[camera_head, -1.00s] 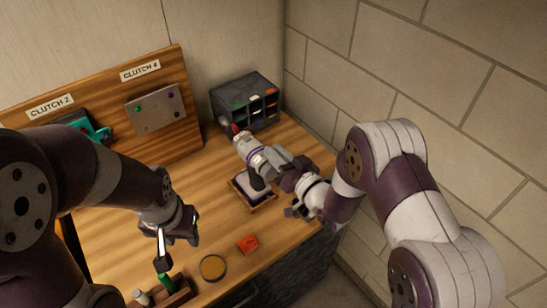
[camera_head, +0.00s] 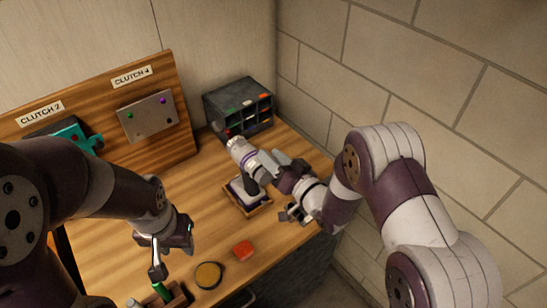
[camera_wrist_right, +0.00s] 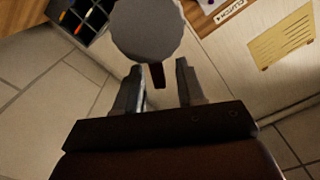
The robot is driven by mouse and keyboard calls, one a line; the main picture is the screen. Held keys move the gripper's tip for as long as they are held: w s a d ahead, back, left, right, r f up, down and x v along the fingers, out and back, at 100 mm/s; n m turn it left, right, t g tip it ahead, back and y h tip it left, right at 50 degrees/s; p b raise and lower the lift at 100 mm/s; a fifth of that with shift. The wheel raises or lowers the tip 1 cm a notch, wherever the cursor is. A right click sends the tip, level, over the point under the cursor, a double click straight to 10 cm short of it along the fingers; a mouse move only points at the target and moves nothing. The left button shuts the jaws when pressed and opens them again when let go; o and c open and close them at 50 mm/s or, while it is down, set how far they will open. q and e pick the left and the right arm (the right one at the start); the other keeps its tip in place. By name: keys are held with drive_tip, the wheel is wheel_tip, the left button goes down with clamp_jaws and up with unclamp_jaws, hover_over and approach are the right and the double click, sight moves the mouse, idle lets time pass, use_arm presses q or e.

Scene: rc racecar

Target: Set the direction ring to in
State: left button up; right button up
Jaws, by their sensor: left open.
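A powered driver (camera_head: 240,149), pale with a purple band and a dark handle, stands in a small wooden tray (camera_head: 262,209) on the bench. My right gripper (camera_head: 273,163) is beside the driver's body, at its right end. In the right wrist view a grey round faceted end (camera_wrist_right: 147,28) fills the top, with a dark narrow piece below it. My right fingers (camera_wrist_right: 158,88) are apart, one each side of that piece, with gaps visible. I cannot read a direction ring or its setting. My left gripper (camera_head: 159,255) is open and empty above the bench's front left.
A dark parts organiser (camera_head: 239,106) stands at the back by the brick wall. A wooden board with CLUTCH labels (camera_head: 131,76) and a metal plate (camera_head: 147,116) stands at the back left.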

drive_tip(key=shift+s+d+f, duration=0.1)
drive_tip(key=shift+s+d, duration=0.1)
drive_tip(key=shift+s, duration=0.1)
drive_tip(key=b+v, duration=0.3)
drive_tip(key=v, duration=0.9)
drive_tip(key=shift+b, duration=0.4)
